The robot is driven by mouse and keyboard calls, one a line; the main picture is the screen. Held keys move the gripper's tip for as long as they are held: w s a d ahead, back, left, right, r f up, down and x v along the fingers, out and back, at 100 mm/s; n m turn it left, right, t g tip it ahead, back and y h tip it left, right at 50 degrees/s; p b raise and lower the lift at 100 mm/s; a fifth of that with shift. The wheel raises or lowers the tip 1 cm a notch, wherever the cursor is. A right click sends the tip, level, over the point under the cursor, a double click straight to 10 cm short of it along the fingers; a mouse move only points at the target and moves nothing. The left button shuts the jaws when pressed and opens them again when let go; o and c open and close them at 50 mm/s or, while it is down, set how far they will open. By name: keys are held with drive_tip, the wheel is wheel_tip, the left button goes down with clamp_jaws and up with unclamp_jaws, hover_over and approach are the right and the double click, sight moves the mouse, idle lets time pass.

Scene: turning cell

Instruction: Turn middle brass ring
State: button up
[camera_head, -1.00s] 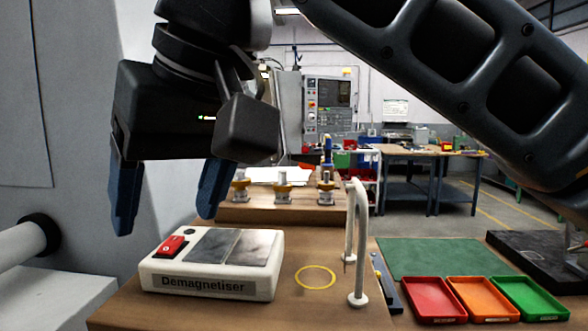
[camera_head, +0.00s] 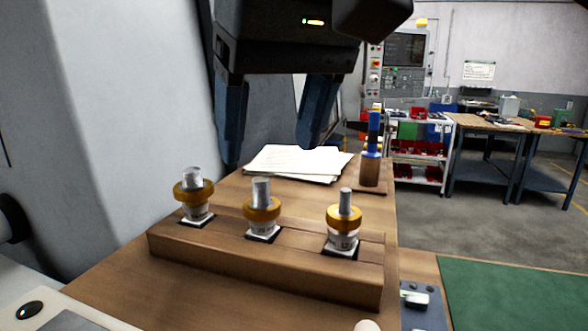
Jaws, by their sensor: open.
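Three posts with brass rings stand in a row on a wooden block (camera_head: 200,254). The middle brass ring (camera_head: 262,210) sits around a grey metal pin, above a white marked collar. The left brass ring (camera_head: 193,191) and the right brass ring (camera_head: 344,220) look alike, each around its own upright pin. My gripper (camera_head: 268,158) is open and empty, its two blue fingers pointing down. In the picture it is above the middle ring and apart from it; how far behind or in front I cannot tell.
Papers (camera_head: 298,162) lie behind the block. A blue-topped tool (camera_head: 371,160) stands upright on a wooden base at the back right. The demagnetiser's corner (camera_head: 30,311) shows at lower left. A green mat (camera_head: 510,294) lies at right. A grey wall or machine panel is close on the left.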

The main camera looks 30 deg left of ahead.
sight(265, 184)
drive_tip(key=shift+p+x, duration=0.65)
drive_tip(key=shift+x, duration=3.25)
drive_tip(key=shift+w, duration=0.2)
